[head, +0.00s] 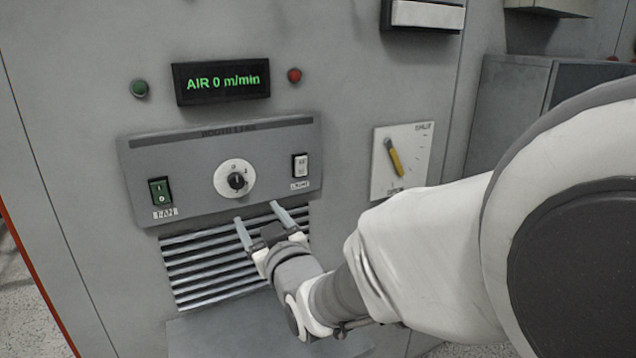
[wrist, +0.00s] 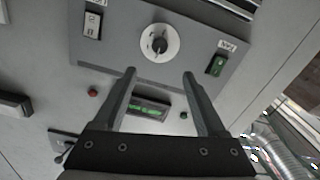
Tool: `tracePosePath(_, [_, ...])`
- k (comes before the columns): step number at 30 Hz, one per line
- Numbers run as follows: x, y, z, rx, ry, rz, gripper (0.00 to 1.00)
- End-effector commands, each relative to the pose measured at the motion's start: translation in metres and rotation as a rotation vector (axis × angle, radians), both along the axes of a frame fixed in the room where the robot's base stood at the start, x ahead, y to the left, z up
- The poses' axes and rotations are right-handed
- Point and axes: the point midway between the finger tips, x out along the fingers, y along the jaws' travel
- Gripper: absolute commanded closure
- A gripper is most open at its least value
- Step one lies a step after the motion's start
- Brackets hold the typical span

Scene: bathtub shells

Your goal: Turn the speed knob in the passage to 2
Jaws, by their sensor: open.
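The speed knob (head: 236,181) is a black knob on a round white dial, in the middle of a grey control panel (head: 270,145). It also shows in the wrist view (wrist: 159,45), beyond and between my fingertips. The dial's marks are too small to read surely. A display (head: 221,81) above the panel reads "AIR 0 m/min". My gripper (head: 259,222) is open and empty, below the knob in front of the vent slats, apart from the knob. In the wrist view my gripper (wrist: 158,75) shows both fingers spread.
A green FAN switch (head: 160,191) is left of the knob and a white switch (head: 300,165) right of it. A yellow lever (head: 393,157) on a white plate is further right. Green (head: 140,89) and red (head: 294,75) lamps flank the display. Vent slats (head: 215,265) lie below.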

Motion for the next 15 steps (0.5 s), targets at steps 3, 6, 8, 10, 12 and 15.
tracePosePath(3, [0.018,0.011,0.0,-0.003,0.001,0.0,0.26])
tracePosePath(6, [0.033,0.021,-0.001,-0.004,0.0,0.0,0.26])
tracePosePath(8, [0.043,0.026,0.0,-0.004,0.0,0.0,0.26])
tracePosePath(10, [0.053,0.033,-0.001,-0.004,0.001,-0.001,0.26])
tracePosePath(12, [0.064,0.039,0.0,-0.003,0.001,0.0,0.26])
tracePosePath(15, [0.08,0.049,0.0,-0.003,0.001,0.0,0.26])
